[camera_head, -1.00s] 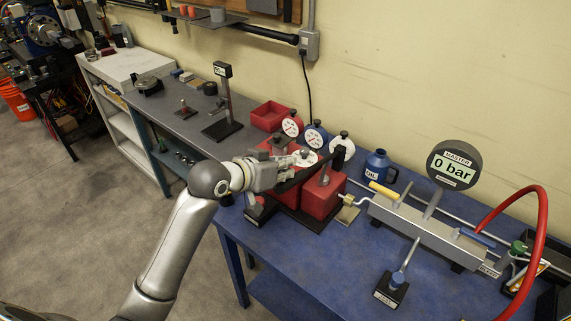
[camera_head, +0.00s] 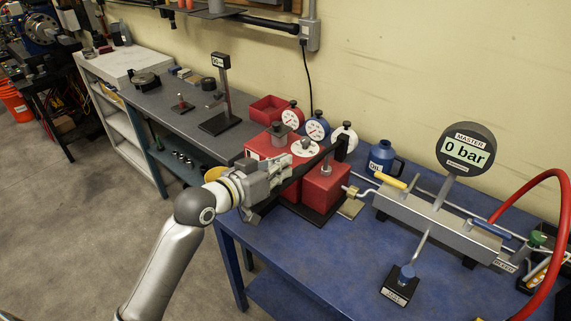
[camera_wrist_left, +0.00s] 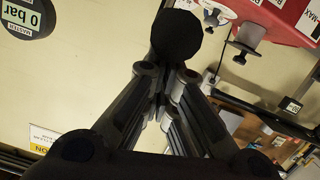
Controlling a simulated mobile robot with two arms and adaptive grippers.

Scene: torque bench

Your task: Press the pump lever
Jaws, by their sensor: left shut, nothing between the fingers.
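The pump shows as red blocks (camera_head: 325,187) on the blue bench in the head view. A long black bar, which looks like the pump lever (camera_head: 316,162), slants over them from a dark upright post down toward my left gripper (camera_head: 286,182). My left gripper is shut and empty at the bar's near left end. In the left wrist view a round black end (camera_wrist_left: 176,37), likely the lever's, is just beyond the shut fingertips (camera_wrist_left: 172,75). I cannot tell whether they touch. My right gripper is not in view.
A master gauge (camera_head: 466,150) reads 0 bar above a grey metal unit at the right. Red, blue and white dial gauges (camera_head: 317,129) and a blue oil can (camera_head: 382,157) stand behind the pump. A small stand (camera_head: 400,282) is at the front. The blue bench's front middle (camera_head: 320,250) is clear.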

